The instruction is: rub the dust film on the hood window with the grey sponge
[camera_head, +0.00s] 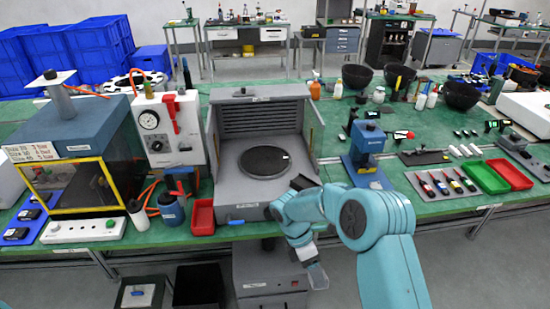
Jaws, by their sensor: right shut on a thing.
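The hood window (72,186) is a yellow-framed pane on the front of the blue hood at the left. It looks brownish and see-through; I cannot clearly make out the dust film on it. My right gripper (314,268) hangs at the bench's front edge, below the grey open-fronted box and well to the right of the window. It is shut on a small pale grey block, the grey sponge (318,277), which is partly hidden by the gripper. The sponge is apart from the window. My left gripper is not in view.
A white gauge box (170,130), a blue bottle (171,208), a white cylinder (138,216) and a red bin (202,216) stand between hood and grey box (226,190). A white switch strip (84,230) lies before the window. Dark bins stand on the floor below.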

